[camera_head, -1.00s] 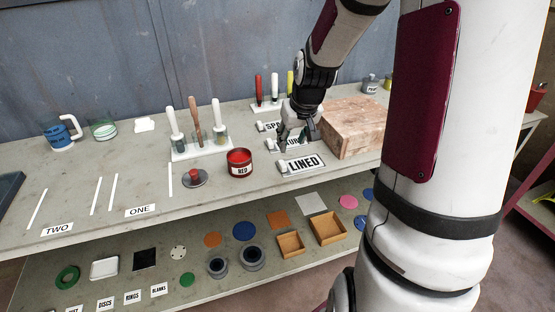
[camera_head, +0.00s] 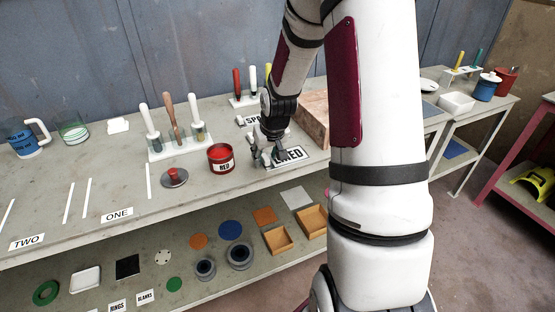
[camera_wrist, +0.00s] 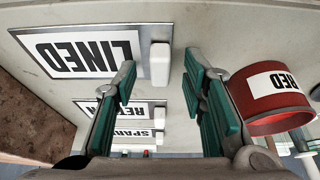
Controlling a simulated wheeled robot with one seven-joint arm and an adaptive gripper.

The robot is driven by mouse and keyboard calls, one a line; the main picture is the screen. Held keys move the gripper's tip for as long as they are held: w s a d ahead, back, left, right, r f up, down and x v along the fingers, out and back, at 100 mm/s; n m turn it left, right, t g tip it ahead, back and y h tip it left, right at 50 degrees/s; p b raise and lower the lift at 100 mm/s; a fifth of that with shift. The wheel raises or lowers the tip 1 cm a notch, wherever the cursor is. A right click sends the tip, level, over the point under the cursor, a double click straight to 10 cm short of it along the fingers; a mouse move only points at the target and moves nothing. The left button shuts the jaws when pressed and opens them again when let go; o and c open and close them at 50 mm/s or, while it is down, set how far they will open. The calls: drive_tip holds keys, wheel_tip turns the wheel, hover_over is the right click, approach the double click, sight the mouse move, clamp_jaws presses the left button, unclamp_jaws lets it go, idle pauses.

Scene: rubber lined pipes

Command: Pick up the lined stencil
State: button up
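The lined stencil (camera_head: 296,153) is a flat white plate with black LINED lettering, lying on the upper bench top. In the wrist view the stencil (camera_wrist: 85,52) shows upside down at the upper left, with a raised white handle block (camera_wrist: 160,63) at its end. My gripper (camera_wrist: 160,68) is open, with teal-padded fingers on either side of the handle in the picture. Nothing is held, and I cannot tell how far the fingertips are from the handle. In the head view my gripper (camera_head: 268,160) is over the stencil's left end and hides the handle.
A red can labelled RED (camera_head: 221,160) stands close left of the gripper; it also shows in the wrist view (camera_wrist: 268,98). Two more labelled stencils lie behind, one reading SPARE (camera_wrist: 133,134). A brownish block (camera_head: 314,112) stands behind right. A brush rack (camera_head: 176,150) is farther left.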

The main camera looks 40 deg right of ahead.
clamp_jaws()
drive_tip(key=shift+r, duration=0.1)
idle(0.3)
